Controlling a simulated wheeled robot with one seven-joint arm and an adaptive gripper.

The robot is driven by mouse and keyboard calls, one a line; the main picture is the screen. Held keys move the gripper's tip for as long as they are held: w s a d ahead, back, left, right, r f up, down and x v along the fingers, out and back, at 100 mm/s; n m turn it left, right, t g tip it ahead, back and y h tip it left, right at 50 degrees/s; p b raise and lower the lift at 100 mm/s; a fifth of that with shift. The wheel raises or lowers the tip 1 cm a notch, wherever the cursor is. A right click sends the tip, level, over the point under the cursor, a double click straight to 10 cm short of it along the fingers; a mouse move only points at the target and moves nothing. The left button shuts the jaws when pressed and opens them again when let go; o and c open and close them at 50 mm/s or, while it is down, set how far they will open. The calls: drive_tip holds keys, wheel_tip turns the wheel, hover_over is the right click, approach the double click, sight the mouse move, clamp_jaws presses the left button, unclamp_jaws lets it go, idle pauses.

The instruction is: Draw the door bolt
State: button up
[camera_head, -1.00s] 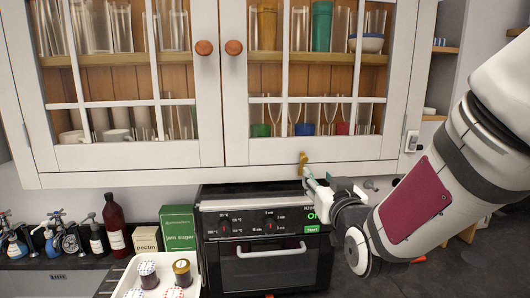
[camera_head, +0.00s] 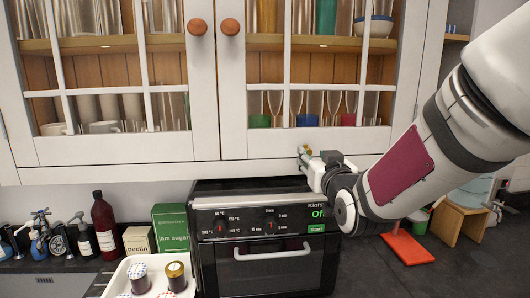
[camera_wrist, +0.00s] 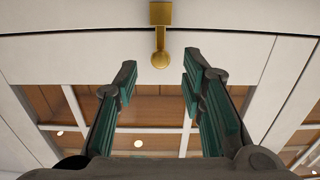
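The brass door bolt (camera_wrist: 161,35) has a square plate and a short stem ending in a round knob (camera_wrist: 161,61). It sits at the top middle of the wrist view. In the head view the bolt (camera_head: 305,149) is on the bottom rail of the right cabinet door (camera_head: 265,152), partly hidden by my fingers. My gripper (camera_wrist: 158,80) is open, with green-padded fingers on either side of the knob's line. The knob appears just beyond the fingertips, with nothing visible between the pads. In the head view my gripper (camera_head: 308,164) is right at the bolt.
Two round wooden knobs (camera_head: 197,27) (camera_head: 229,27) sit on the glazed doors, with glassware behind the panes. Below stand an oven (camera_head: 265,230), a jar tray (camera_head: 120,275), boxes (camera_head: 171,228) and bottles (camera_head: 105,225). A red stand (camera_head: 408,248) and wooden stool (camera_head: 459,218) are at right.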

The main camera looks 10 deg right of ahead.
sight(309, 152)
drive_tip(key=shift+w, duration=2.4)
clamp_jaws()
